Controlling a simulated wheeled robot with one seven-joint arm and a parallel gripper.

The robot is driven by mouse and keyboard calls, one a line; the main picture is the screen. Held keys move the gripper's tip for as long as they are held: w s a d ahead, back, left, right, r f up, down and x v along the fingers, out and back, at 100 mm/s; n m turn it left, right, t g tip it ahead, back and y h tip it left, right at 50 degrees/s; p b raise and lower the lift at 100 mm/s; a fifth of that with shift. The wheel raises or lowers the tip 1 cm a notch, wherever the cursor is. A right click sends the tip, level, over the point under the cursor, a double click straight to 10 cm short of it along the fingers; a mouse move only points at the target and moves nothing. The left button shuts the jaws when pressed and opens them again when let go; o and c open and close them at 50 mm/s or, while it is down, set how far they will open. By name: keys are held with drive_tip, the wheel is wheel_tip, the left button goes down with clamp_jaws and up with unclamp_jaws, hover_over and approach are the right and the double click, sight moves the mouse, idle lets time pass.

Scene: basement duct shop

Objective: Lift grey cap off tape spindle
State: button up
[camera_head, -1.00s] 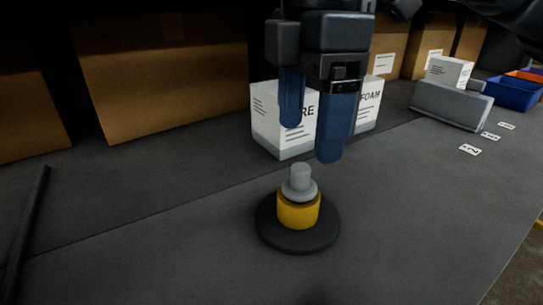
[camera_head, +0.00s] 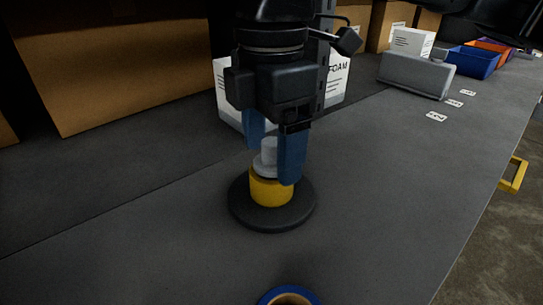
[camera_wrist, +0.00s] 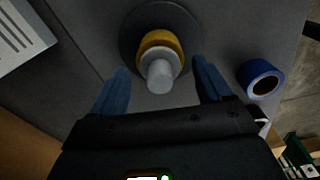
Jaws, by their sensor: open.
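The grey cap (camera_head: 267,157) sits upright on the tape spindle, above a yellow roll (camera_head: 268,190) on a round black base (camera_head: 240,208). The cap also shows in the wrist view (camera_wrist: 160,75), with its knob toward the camera, and the yellow roll (camera_wrist: 160,40) shows behind it. My gripper (camera_head: 272,165) is open, with its blue fingers pointing down at the cap. In the head view the fingers overlap the cap's sides. In the wrist view (camera_wrist: 161,88) the cap's knob lies between the two fingers, with a gap on each side. Part of the cap is hidden by the near finger.
A blue tape roll (camera_head: 290,297) lies on the bench near the front. White boxes (camera_head: 228,95) stand behind my gripper. A grey block-shaped holder (camera_head: 415,75), a blue bin (camera_head: 472,62) and number labels (camera_head: 437,116) are at the right. The bench around the base is clear.

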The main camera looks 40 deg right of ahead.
drive_tip(key=shift+c, duration=0.4)
drive_tip(key=c, duration=1)
drive_tip(key=shift+r, duration=0.1)
